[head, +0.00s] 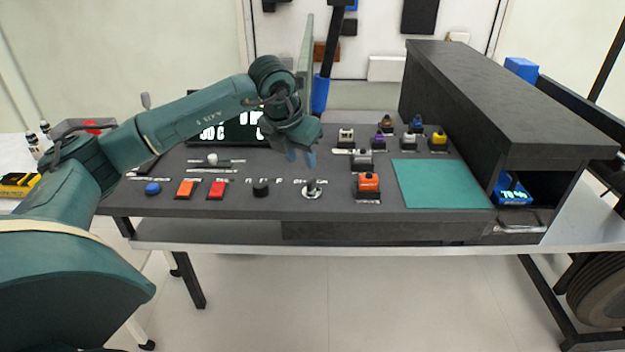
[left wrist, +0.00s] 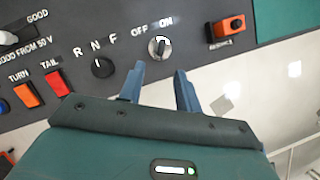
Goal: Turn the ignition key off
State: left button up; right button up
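The ignition key (head: 312,189) is a small silver round switch with a grip on top, near the front edge of the dark console. In the left wrist view the key (left wrist: 159,47) sits below the printed OFF and ON labels; it is too small to tell surely which label it points at. My left gripper (head: 301,157) hangs above and slightly behind the key, apart from it. In the left wrist view its two blue fingers (left wrist: 160,71) are spread with nothing between them, and the key shows just beyond the fingertips. My right gripper is not in view.
A black R-N-F knob (head: 261,187) is left of the key, with red (head: 217,189) and orange (head: 185,189) switches further left. An orange-topped switch (head: 368,183) and a green mat (head: 440,184) are to the right. A dark shelf unit (head: 500,100) stands at the right.

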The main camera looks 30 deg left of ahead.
aim_at(310, 181)
pick_arm(q)
jog(key=x, duration=0.9)
jog(key=shift+d+f, duration=0.1)
jog(key=shift+d, duration=0.05)
jog(key=shift+c, duration=0.4)
grip_shut()
